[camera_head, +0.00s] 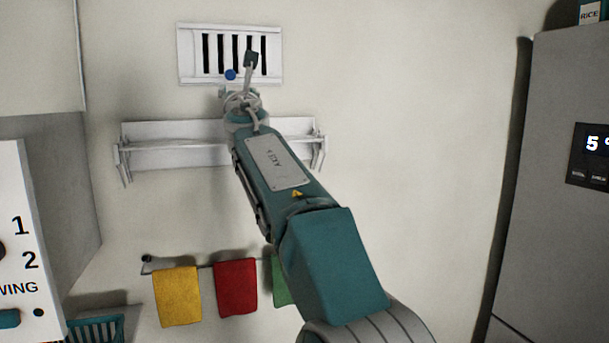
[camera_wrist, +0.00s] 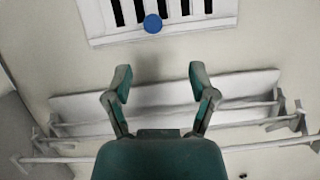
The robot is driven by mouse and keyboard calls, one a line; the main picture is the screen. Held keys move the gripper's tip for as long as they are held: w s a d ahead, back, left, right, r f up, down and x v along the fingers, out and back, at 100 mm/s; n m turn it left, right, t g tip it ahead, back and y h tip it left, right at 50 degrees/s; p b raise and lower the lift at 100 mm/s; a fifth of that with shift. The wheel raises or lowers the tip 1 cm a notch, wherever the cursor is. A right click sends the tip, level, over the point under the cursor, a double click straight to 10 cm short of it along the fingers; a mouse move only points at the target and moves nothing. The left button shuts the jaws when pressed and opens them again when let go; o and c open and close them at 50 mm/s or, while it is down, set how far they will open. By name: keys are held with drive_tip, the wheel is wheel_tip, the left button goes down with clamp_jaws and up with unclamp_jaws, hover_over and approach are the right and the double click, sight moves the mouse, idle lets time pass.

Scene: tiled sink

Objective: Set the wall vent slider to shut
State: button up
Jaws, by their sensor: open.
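The white wall vent (camera_head: 268,72) with dark vertical slots is high on the wall in the head view. It also shows at the top of the wrist view (camera_wrist: 215,24), cut off by the frame edge. Its slider knob, a blue ball (camera_head: 230,74), sits at the vent's lower edge; in the wrist view the knob (camera_wrist: 152,23) is left of the vent's visible middle. My gripper (camera_wrist: 160,82) is open and empty, with its fingers apart below the knob in the wrist view. In the head view one fingertip overlaps the vent's slots. No contact with the knob shows.
A white wall shelf (camera_head: 170,155) is under the vent, partly behind my arm. Yellow (camera_head: 177,296), red (camera_head: 236,287) and green cloths hang on a rail below. A grey fridge (camera_head: 560,180) stands at right. The wall between vent and fridge is clear.

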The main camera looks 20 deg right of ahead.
drive_tip(key=s+d+f+m+g+h, duration=0.2)
drive_tip(key=s+d+f+m+g, duration=0.1)
drive_tip(key=s+f+m, duration=0.4)
drive_tip(key=s+d+f+m+g+h, duration=0.2)
drive_tip(key=s+d+f+m+g, duration=0.2)
drive_tip(key=s+f+m, duration=0.4)
drive_tip(key=d+m, duration=0.1)
drive_tip(key=m, duration=0.2)
drive_tip(key=shift+d+m, duration=0.15)
drive_tip(key=shift+m, duration=0.25)
